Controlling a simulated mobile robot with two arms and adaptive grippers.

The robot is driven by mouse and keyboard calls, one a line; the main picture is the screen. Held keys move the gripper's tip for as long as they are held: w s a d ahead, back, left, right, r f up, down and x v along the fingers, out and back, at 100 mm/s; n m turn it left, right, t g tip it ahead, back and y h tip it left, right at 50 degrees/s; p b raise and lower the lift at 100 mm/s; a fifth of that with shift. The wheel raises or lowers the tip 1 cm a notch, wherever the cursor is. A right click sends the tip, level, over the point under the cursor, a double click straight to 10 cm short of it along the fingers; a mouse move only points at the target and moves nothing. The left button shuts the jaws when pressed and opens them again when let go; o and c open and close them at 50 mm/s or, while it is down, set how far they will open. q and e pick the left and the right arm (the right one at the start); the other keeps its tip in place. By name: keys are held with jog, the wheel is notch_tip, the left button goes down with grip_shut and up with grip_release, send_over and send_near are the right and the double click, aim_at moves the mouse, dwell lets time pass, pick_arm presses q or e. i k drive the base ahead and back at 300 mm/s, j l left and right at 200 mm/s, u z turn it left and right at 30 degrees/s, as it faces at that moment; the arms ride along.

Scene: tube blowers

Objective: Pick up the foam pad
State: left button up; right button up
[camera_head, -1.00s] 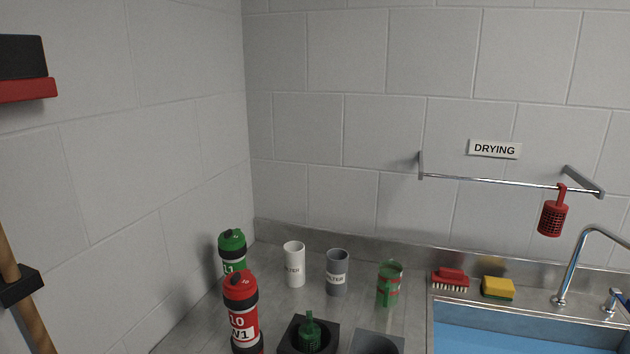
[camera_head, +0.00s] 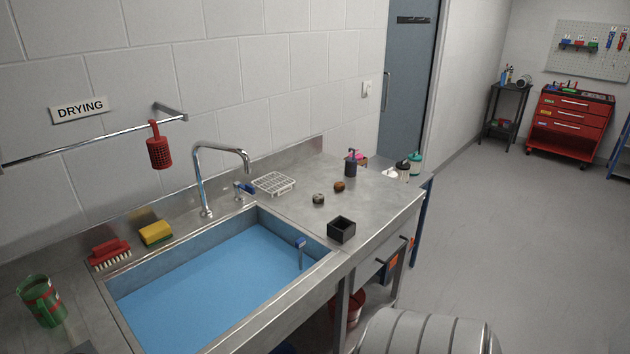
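No piece is clearly marked as the foam pad. A yellow and green sponge (camera_head: 156,232) lies on the steel ledge behind the sink, beside a red brush (camera_head: 109,253). Two small round pieces lie on the counter right of the sink: a greyish one (camera_head: 318,198) and a brownish one (camera_head: 339,186). They are too small to tell whether either is foam. A black open square holder (camera_head: 341,229) stands near the counter's front edge; its inside is dark. Neither of my grippers is in view.
The sink (camera_head: 215,285) holds blue water, with a tall curved faucet (camera_head: 203,180) behind it. A white wire rack (camera_head: 273,184) and a dark bottle (camera_head: 351,163) stand on the counter. A ribbed grey drum (camera_head: 428,332) stands in front. The floor (camera_head: 530,240) at right is open.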

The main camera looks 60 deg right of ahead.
aim_at(317, 198)
jog(key=z, duration=2.05)
jog(key=i+l+u, duration=0.1)
jog(key=i+l, duration=0.15)
jog(key=i+l+u, duration=0.15)
jog(key=l, duration=0.35)
jog(key=i, duration=0.1)
